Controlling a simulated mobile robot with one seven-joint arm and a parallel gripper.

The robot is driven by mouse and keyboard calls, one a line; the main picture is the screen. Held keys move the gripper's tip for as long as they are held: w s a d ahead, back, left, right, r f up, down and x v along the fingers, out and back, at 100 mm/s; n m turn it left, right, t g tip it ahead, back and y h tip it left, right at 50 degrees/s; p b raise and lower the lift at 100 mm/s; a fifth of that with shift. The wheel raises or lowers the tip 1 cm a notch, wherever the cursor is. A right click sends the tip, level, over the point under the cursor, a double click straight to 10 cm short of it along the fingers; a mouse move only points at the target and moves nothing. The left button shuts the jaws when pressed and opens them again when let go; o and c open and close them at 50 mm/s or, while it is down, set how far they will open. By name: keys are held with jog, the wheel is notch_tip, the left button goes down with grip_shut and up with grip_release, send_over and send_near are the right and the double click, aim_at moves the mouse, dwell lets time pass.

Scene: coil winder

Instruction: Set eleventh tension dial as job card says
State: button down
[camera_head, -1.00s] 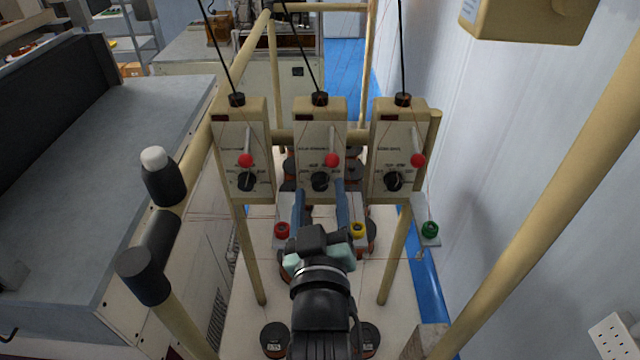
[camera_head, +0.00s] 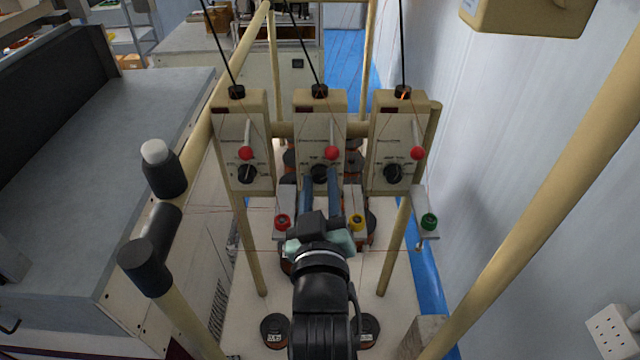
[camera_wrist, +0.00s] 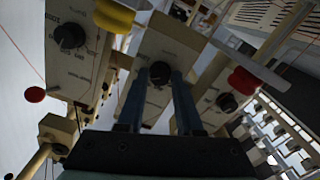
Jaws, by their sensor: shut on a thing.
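Three beige tension units stand side by side in the head view: left (camera_head: 234,126), middle (camera_head: 311,124) and right (camera_head: 391,124). Each has a black dial low on its face. My gripper (camera_head: 320,178) has its two blue fingers shut on the middle unit's dial (camera_head: 319,171). In the wrist view, that black knob (camera_wrist: 158,72) sits between the fingertips. The left dial (camera_head: 247,174) and right dial (camera_head: 394,173) are untouched. The scale print is too small to read, and I see no readable job card.
Red-tipped levers (camera_head: 332,153) stick out just above the dials. Red (camera_head: 283,222), yellow (camera_head: 357,222) and green (camera_head: 429,221) rollers sit below. Beige frame posts (camera_head: 533,190) flank the arm. A grey machine (camera_head: 100,190) fills the left; a wall stands right.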

jog(key=shift+n, duration=0.3)
jog(key=n+b, duration=0.1)
jog(key=n, duration=0.2)
jog(key=shift+n, duration=2.1)
jog(key=c, duration=0.6)
grip_release()
